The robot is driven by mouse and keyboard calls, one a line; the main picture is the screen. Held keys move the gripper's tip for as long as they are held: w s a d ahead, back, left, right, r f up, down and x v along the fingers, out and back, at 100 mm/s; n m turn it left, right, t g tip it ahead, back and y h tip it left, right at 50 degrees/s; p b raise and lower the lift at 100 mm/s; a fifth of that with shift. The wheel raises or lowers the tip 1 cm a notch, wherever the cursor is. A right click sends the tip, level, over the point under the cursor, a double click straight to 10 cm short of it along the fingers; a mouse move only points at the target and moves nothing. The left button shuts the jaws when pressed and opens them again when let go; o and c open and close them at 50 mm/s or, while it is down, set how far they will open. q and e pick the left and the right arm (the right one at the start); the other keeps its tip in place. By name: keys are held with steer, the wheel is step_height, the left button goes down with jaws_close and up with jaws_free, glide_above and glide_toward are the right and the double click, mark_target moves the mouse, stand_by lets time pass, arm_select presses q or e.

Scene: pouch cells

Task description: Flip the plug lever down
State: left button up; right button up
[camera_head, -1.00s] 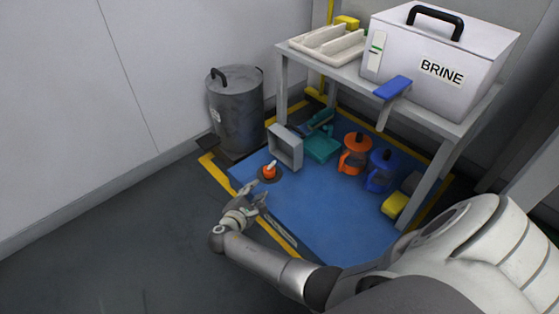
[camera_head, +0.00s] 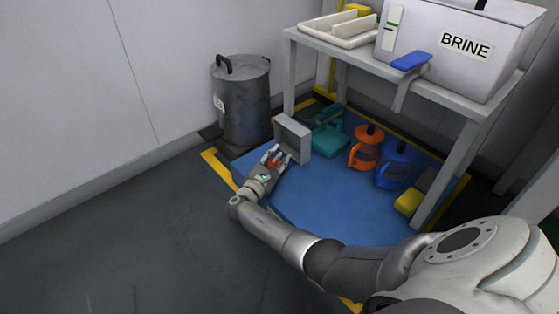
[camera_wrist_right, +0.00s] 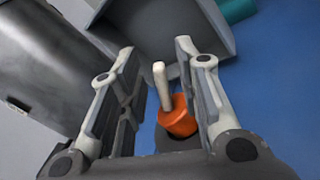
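The plug is an orange knob (camera_wrist_right: 178,122) with a pale lever (camera_wrist_right: 163,86) standing up from it, seen in the right wrist view. My right gripper (camera_wrist_right: 155,75) is open, with one finger on each side of the lever and a gap to both. In the head view my right gripper (camera_head: 277,156) is over the plug, beside the grey open box (camera_head: 294,138), and mostly hides the plug. A little orange (camera_head: 272,163) shows between the fingers. My left gripper is not in view.
The plug is on the blue floor mat (camera_head: 310,205). A dark grey lidded bin (camera_head: 242,105) stands behind left. Orange (camera_head: 366,148) and blue (camera_head: 395,165) jugs stand to the right, under a table (camera_head: 350,57) bearing a BRINE box (camera_head: 430,42).

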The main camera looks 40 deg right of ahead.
steer(key=shift+x, duration=0.85)
jaws_close()
steer(key=shift+s+d+f+m+b, duration=0.1)
steer(key=shift+s+f+m+b, duration=0.2)
steer(key=shift+m, duration=0.4)
steer(key=shift+s+d+m+b, duration=0.15)
steer(key=shift+m+b, duration=0.2)
steer(key=shift+m, duration=0.35)
steer(key=shift+a, duration=0.1)
jaws_free()
steer(key=shift+a, duration=0.1)
